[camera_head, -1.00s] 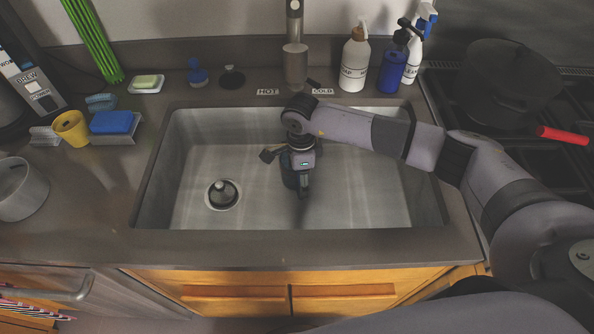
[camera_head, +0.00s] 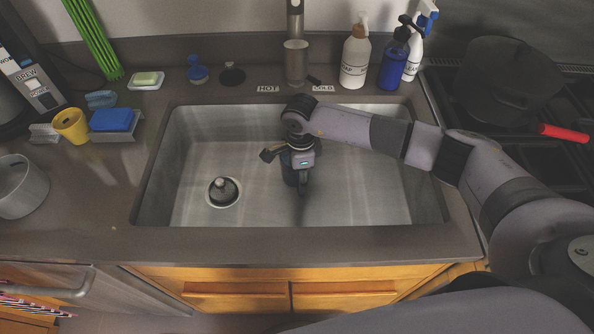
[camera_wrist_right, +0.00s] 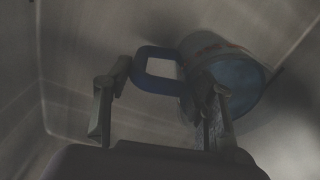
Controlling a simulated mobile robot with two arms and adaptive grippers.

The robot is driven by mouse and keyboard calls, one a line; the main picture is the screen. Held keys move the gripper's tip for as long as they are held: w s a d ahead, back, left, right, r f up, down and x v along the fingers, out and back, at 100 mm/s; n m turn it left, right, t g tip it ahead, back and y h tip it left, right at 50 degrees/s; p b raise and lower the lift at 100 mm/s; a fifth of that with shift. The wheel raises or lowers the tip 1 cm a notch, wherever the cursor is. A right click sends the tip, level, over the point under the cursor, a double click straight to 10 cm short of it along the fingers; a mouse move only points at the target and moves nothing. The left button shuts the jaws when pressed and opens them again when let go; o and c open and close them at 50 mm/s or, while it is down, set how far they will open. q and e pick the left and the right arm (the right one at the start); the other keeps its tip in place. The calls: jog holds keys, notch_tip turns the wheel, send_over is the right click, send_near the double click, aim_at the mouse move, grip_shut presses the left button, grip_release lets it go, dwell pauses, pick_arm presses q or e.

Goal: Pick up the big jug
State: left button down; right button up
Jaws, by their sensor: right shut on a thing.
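The big jug, blue-grey with a blue loop handle, is in the sink at upper right of the right wrist view (camera_wrist_right: 232,75). In the head view only a dark bluish part of it (camera_head: 289,174) shows beneath my right wrist. My right gripper (camera_head: 302,178) points down into the sink. In the right wrist view its fingers (camera_wrist_right: 160,80) stand on either side of the handle, one against the jug's wall. The gripper is shut on the jug. The exact contact is dark and partly hidden. My left gripper is not in view.
The sink (camera_head: 215,118) has a drain plug (camera_head: 223,190) at left and a faucet (camera_head: 296,60) behind. Soap bottles (camera_head: 355,60) stand at the back right. A yellow cup (camera_head: 71,127) and blue sponge (camera_head: 112,121) are at left. The stove holds a dark pot (camera_head: 507,80).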

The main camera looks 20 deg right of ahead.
grip_shut()
jog(key=shift+r, duration=0.25)
dwell(0.4)
jog(key=shift+r, duration=0.2)
jog(key=shift+w+r+b, duration=0.1)
jog(key=shift+r+b, duration=0.55)
jog(key=shift+r, duration=0.6)
jog(key=shift+d+r, duration=0.1)
jog(key=shift+d, duration=0.05)
jog(key=s+d+b, duration=0.2)
jog(key=s+d, duration=0.2)
jog(key=d, duration=0.3)
jog(key=s+d+b, duration=0.2)
jog(key=s+d, duration=0.3)
jog(key=d, duration=0.2)
jog(key=shift+s+d, duration=0.25)
jog(key=shift+d, duration=0.25)
